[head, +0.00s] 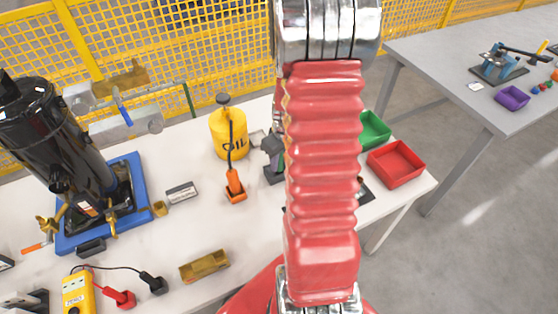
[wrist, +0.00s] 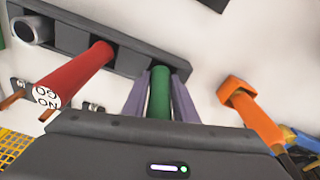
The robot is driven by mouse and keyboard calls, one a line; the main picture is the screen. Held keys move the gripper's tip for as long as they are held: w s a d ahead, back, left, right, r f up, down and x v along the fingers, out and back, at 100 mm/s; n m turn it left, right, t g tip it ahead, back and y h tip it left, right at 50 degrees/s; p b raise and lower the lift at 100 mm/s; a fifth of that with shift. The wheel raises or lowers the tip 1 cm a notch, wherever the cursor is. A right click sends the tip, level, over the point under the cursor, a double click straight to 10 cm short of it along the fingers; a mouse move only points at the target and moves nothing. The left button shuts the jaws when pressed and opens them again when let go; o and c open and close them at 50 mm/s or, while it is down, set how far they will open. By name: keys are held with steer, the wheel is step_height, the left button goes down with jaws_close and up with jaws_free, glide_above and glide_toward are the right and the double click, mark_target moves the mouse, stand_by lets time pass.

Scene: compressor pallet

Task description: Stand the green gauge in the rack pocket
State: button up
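In the wrist view my gripper (wrist: 160,76) has its two grey-purple fingers on either side of the green gauge (wrist: 160,98), close against it. The gauge's far end meets the edge of the dark grey rack (wrist: 128,62), at its right-hand end. I cannot tell whether that end is inside the pocket. A red gauge (wrist: 80,72) and a grey cylinder (wrist: 32,30) sit in other pockets of the rack. In the head view my red arm hides the gripper, the green gauge and most of the rack.
An orange-tipped tool (wrist: 250,108) lies right of the gripper; its orange end (head: 235,189) shows in the head view. A yellow oil can (head: 226,137), a green bin (head: 374,131) and a red bin (head: 395,165) stand nearby. A black compressor (head: 60,145) is at left.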

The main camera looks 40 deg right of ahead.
steer(key=o, duration=0.4)
steer(key=r, duration=0.4)
steer(key=s+r, duration=0.1)
steer(key=r, duration=0.8)
steer(key=shift+s+r, duration=0.3)
steer(key=shift+s, duration=0.05)
stand_by(0.8)
